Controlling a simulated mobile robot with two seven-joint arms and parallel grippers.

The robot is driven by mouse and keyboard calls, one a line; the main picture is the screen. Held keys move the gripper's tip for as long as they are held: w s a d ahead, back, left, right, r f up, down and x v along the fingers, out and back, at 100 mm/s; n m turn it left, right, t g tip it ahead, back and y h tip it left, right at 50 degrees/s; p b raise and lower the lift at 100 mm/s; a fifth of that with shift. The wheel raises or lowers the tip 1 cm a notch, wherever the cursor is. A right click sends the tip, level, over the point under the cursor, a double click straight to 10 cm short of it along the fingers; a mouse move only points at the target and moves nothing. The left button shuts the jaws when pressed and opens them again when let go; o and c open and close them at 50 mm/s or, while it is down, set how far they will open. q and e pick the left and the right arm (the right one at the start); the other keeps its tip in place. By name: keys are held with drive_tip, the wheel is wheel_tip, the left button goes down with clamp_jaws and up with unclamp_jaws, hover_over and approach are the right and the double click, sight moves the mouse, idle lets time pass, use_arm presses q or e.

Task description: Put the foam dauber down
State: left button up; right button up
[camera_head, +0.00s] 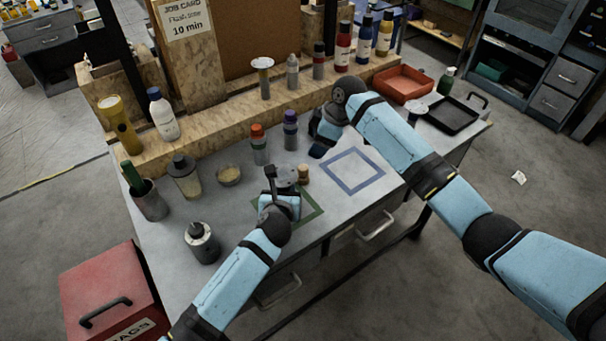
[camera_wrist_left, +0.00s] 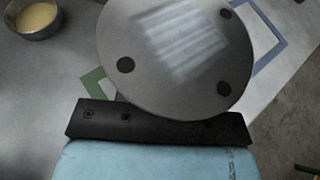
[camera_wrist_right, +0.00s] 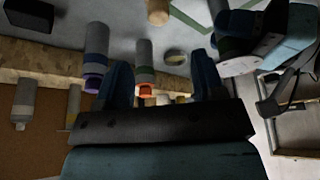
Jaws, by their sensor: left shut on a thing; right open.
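A small tan cylinder (camera_head: 303,173), which looks like the foam dauber, stands on the bench near the green square outline (camera_head: 314,207). It also shows at the top of the right wrist view (camera_wrist_right: 158,12), apart from both grippers. My left gripper (camera_head: 284,188) is at the green outline, shut on a grey thing with a round face (camera_wrist_left: 165,85). That face has dark round spots and hides the fingers in the left wrist view. My right gripper (camera_head: 318,148) is open and empty, behind the tan cylinder; its blue fingers show in the right wrist view (camera_wrist_right: 160,85).
An orange-capped bottle (camera_head: 259,145) and a purple-capped bottle (camera_head: 290,130) stand close by my right gripper. A bowl (camera_head: 229,175), a jar (camera_head: 185,177) and a dark canister (camera_head: 202,243) stand left. The blue square outline (camera_head: 356,189) at right is bare.

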sight(304, 167)
drive_tip(key=x, duration=1.2)
drive_tip(key=shift+d+f, duration=0.1)
drive_tip(key=shift+d, duration=0.1)
drive_tip(key=c, duration=1.1)
drive_tip(key=shift+o, duration=0.2)
wheel_tip(304, 167, up, 10)
drive_tip(key=shift+r, duration=0.2)
wheel_tip(304, 167, down, 10)
drive_tip(key=shift+f, duration=0.1)
